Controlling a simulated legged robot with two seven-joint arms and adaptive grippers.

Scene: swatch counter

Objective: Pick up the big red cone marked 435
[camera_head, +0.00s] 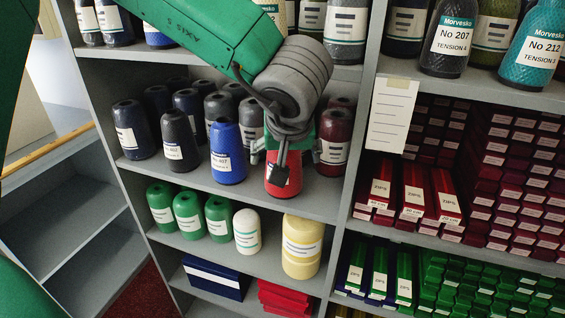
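A red cone (284,184) stands upright on the middle shelf, its top and most of its label hidden by my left gripper. Its number cannot be read. My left arm comes in from the upper left, and my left gripper (286,153) points down over the red cone. Its fingers look spread, one on each side of the cone, with a small gap on the right. The cone still rests on the shelf. My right gripper is not in view.
A blue cone (227,153) stands close left of the red one, and a dark red cone (333,141) close right. Dark cones (180,141) fill the left. The shelf upright (357,130) is at the right. Green cones (188,215) stand on the shelf below.

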